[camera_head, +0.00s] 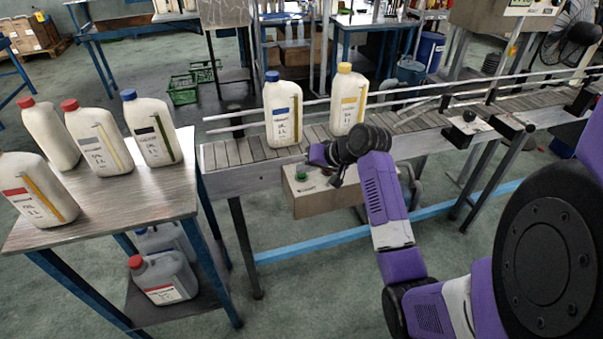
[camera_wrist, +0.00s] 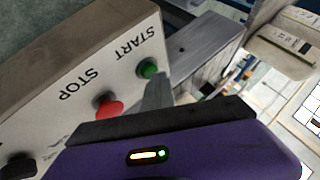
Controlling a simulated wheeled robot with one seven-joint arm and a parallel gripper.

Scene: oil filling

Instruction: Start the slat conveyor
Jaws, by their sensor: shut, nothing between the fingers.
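The slat conveyor (camera_head: 235,152) runs from the centre to the right in the head view. A beige control box (camera_head: 330,200) hangs under its near edge. In the wrist view the box face (camera_wrist: 65,95) carries a green button (camera_wrist: 148,68) labelled START and a red button (camera_wrist: 107,108) labelled STOP. The green button also shows in the head view (camera_head: 300,176). My gripper (camera_wrist: 157,82) is shut and empty, its fingertip just beside and below the green button. I cannot tell whether it touches. The fingers are hard to make out in the head view.
A blue-capped bottle (camera_head: 283,112) and a yellow-capped bottle (camera_head: 348,100) stand on the slats. Several white bottles stand on the left table (camera_head: 120,195). A black knob (camera_wrist: 18,166) sits beyond STOP. The floor in front of the conveyor is clear.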

